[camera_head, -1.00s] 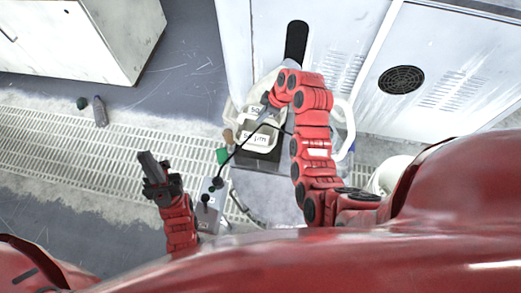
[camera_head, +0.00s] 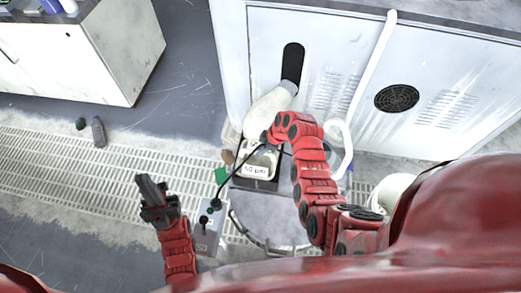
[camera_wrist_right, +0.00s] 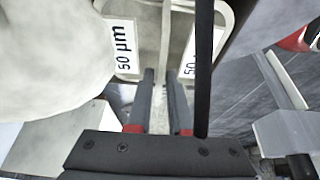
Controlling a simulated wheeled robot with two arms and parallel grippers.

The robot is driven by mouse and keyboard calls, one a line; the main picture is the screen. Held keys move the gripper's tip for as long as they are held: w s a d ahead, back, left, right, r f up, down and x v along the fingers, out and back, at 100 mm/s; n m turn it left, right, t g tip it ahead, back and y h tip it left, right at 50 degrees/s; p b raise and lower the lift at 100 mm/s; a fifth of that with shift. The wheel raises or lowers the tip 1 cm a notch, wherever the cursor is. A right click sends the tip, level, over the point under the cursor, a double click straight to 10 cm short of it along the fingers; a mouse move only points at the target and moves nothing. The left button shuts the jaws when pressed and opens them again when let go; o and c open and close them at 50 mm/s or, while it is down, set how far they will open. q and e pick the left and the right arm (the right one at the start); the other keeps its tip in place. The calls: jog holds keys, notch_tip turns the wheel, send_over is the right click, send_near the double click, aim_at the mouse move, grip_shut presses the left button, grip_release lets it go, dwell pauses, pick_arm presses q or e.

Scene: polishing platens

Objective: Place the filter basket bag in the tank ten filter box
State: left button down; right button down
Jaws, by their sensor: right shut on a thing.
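My right gripper (camera_head: 270,136) is in front of the white cabinet. In the right wrist view its two fingers (camera_wrist_right: 160,90) are shut on a thin pale strip between two labels reading 50 µm. A pale, bulging filter basket bag (camera_head: 268,108) extends from the gripper toward the cabinet; it also fills the left of the wrist view (camera_wrist_right: 50,55). A 50 µm label (camera_head: 255,170) shows below the gripper, over a dark box-like opening; I cannot tell whether this is the tank ten filter box. My left gripper (camera_head: 155,195) is over the floor grating, away from the bag; its finger gap is unclear.
The white cabinet (camera_head: 340,70) has a dark oval slot (camera_head: 293,62) and a round black vent (camera_head: 397,98). A grey switch box (camera_head: 208,225) with a black cable stands between my arms. Bottles (camera_head: 98,132) lie on the floor grating (camera_head: 60,160).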

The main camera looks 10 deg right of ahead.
jog(key=shift+f, duration=0.2)
jog(key=c, duration=0.8)
grip_release()
jog(key=shift+r, duration=0.1)
jog(key=shift+r, duration=0.1)
